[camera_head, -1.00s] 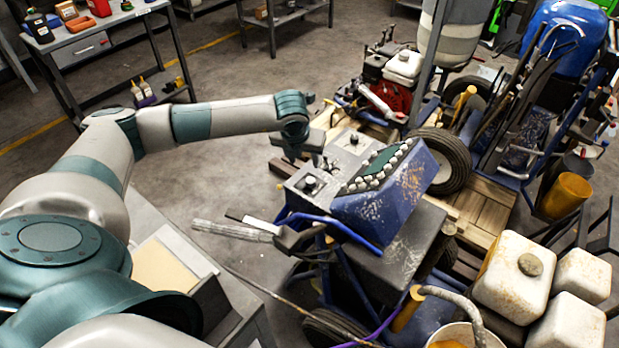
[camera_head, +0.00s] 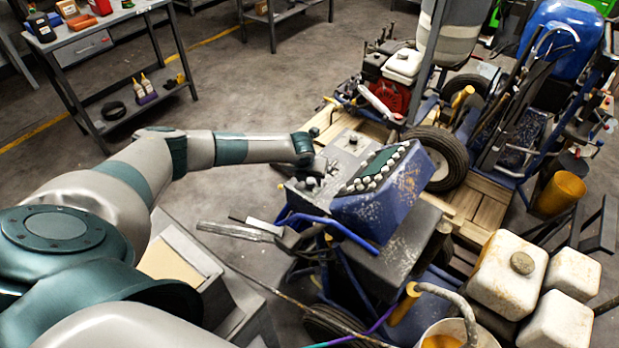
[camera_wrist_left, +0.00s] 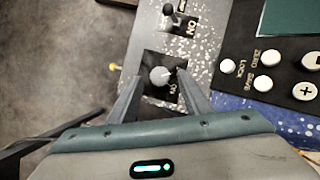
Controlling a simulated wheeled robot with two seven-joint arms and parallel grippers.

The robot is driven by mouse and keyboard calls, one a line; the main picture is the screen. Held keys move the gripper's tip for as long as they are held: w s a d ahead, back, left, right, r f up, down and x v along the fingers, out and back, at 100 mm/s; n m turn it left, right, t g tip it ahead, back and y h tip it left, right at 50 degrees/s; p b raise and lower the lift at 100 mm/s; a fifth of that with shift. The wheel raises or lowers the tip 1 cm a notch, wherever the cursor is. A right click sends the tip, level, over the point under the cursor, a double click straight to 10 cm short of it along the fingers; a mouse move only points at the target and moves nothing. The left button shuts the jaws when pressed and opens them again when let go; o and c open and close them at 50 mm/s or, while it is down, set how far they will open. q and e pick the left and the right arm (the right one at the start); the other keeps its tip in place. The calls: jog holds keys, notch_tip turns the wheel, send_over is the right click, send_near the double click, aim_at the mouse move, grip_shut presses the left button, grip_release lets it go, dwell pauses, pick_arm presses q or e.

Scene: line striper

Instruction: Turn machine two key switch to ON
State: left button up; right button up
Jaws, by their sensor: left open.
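The blue line striper console (camera_head: 385,200) stands right of centre in the head view, with a grey switch plate (camera_head: 330,160) on its left side. A round grey knob (camera_wrist_left: 160,75) sits on a black square in the left wrist view, with small white lettering beside it. A second switch with a lever (camera_wrist_left: 173,17) is farther up the plate, near an "ON" label. My left gripper (camera_wrist_left: 160,84) is open, its fingers on either side of the round knob; contact cannot be told. In the head view my left gripper (camera_head: 321,168) is over the plate. My right gripper is not in view.
A button panel (camera_wrist_left: 275,75) lies right of the fingers. White jugs (camera_head: 507,268) stand at the right, and a workbench (camera_head: 100,35) is at the upper left.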

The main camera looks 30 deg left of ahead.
pick_arm(q)
jog(key=shift+w+a+f, duration=0.1)
jog(key=shift+w+f, duration=0.1)
jog(key=shift+f, duration=0.5)
jog(key=shift+c, duration=0.4)
jog(key=c, duration=1)
